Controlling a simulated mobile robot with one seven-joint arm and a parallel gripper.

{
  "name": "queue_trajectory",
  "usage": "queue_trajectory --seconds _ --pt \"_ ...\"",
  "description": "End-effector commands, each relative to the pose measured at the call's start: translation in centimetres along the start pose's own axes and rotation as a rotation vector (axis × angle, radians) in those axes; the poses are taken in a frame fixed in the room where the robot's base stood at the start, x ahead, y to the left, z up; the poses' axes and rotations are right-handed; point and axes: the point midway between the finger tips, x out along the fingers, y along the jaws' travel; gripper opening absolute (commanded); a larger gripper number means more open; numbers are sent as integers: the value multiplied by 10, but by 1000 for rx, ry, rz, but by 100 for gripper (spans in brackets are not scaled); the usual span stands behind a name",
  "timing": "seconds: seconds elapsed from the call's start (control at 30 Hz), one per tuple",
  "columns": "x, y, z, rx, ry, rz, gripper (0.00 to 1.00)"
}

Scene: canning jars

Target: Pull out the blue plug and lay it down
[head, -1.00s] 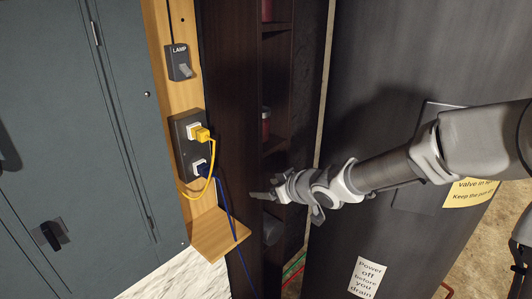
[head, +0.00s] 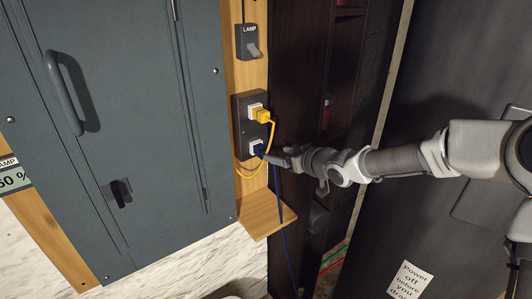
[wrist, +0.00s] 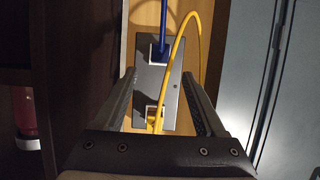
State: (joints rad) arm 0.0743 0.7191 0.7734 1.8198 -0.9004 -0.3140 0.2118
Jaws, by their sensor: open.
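The blue plug (head: 259,150) is in the lower socket of a dark outlet box (head: 241,130) on a wooden post. Its blue cord hangs down past a small wooden shelf. My gripper (head: 272,158) is just right of the plug in the head view, its jaws open. In the wrist view the blue plug (wrist: 161,45) is at the top, a little beyond the space between the open fingers (wrist: 158,78). No contact with the plug shows there. The yellow plug (head: 262,115) is in the upper socket; in the wrist view it shows low between the fingers (wrist: 154,118).
The yellow cord loops close around the blue plug. The wooden shelf (head: 268,217) juts out below and has a bare top. A lamp switch (head: 249,42) is above. A grey cabinet (head: 110,110) stands left, dark shelving right.

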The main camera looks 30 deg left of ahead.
Motion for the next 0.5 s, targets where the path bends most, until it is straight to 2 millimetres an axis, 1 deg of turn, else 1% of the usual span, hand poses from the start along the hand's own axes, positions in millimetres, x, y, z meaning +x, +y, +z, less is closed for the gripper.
queue_trajectory --seconds 0.03,0.1,0.3,0.5 --pt "10 -1 0 2 0 -2 72" --pt "23 -2 0 1 -1 -3 72" --pt "57 -1 0 1 -1 -1 72" --pt "76 0 0 1 -2 0 72"
